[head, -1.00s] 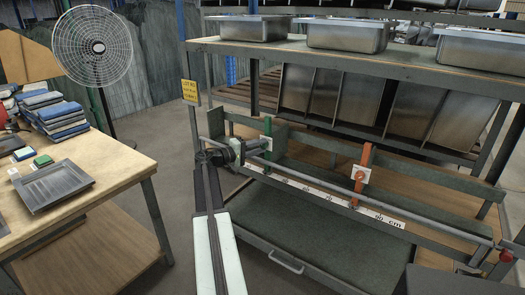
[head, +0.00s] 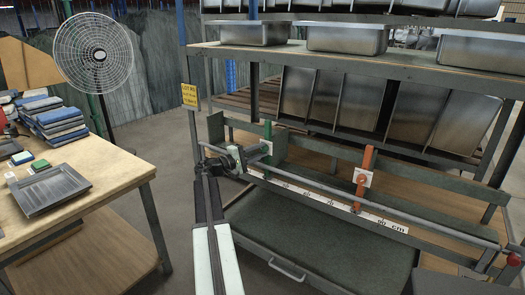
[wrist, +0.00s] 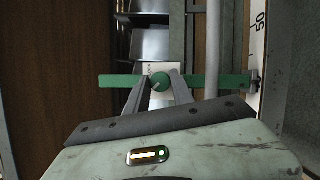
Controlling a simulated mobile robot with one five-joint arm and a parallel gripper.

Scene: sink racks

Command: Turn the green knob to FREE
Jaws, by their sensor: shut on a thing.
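The green knob (wrist: 160,81) sits on a white plate (wrist: 152,69) in front of a green bar (wrist: 118,81), which runs across the wrist view. Dark lettering that seems to read LOCK shows sideways on the plate. My gripper (wrist: 160,84) has one finger on each side of the knob and is shut on it. In the head view the green bar (head: 268,132) stands upright at the rack's left end, and my gripper (head: 258,153) reaches it from the left. The knob's pointer direction and any FREE mark cannot be made out.
An orange upright (head: 367,160) with an orange knob (head: 361,180) stands farther right along the grey rail (head: 410,213). A scale strip (head: 320,203) runs below. A red knob (head: 514,259) is at the rail's right end. A wooden table (head: 110,170) stands left.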

